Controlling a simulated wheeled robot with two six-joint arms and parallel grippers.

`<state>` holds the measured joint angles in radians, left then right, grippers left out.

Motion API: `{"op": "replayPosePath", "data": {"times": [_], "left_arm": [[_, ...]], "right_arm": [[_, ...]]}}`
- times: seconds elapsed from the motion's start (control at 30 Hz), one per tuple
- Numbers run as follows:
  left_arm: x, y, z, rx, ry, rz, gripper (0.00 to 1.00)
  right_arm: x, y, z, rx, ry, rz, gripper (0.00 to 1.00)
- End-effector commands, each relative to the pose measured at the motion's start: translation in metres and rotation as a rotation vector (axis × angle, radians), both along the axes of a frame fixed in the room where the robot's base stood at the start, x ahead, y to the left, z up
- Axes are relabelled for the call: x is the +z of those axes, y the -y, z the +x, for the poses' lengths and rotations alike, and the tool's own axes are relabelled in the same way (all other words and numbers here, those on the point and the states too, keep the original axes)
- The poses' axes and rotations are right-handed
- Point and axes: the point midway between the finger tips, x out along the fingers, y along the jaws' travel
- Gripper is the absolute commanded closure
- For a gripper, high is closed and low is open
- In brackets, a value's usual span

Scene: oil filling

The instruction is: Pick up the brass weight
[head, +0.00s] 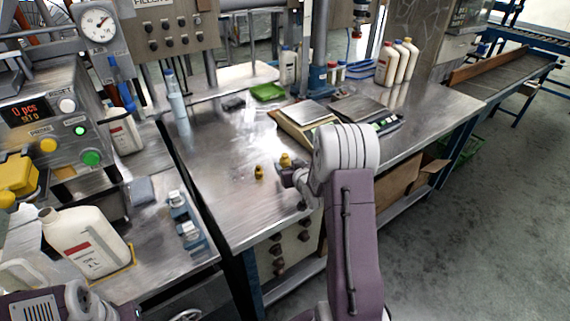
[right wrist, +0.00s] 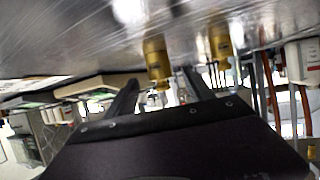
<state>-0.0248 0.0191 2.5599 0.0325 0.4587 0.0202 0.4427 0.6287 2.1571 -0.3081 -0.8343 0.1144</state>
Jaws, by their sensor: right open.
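Two small brass weights stand upright on the metal bench. One brass weight (head: 259,172) is to the left, and the other brass weight (head: 285,159) is close beside my right gripper (head: 293,178). The right wrist view looks upside down, with the bench top above. There one brass weight (right wrist: 157,58) appears between the two dark fingers of my open right gripper (right wrist: 163,92), and the second brass weight (right wrist: 220,40) is to the right. I cannot tell how deep the first sits between the fingers. My left gripper is not shown.
Two scales, one with a tan base (head: 300,118) and one with a dark base (head: 388,122), stand behind my right arm. A green tray (head: 268,91) and white bottles (head: 396,62) are farther back. A large white jug (head: 85,243) stands at left. The bench left of the weights is clear.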

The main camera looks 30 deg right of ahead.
Motion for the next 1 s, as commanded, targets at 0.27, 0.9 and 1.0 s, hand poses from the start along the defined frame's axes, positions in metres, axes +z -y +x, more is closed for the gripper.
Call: {"op": "replayPosePath", "data": {"times": [0.27,0.9,1.0], "left_arm": [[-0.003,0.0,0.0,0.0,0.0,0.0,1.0],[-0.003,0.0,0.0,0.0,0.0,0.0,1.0],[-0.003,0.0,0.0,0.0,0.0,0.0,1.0]], "right_arm": [[-0.017,0.009,0.039,0.001,0.002,0.0,0.39],[-0.02,0.01,0.046,0.0,0.001,0.0,1.0],[-0.019,0.011,0.046,0.0,0.005,-0.001,1.0]]}}
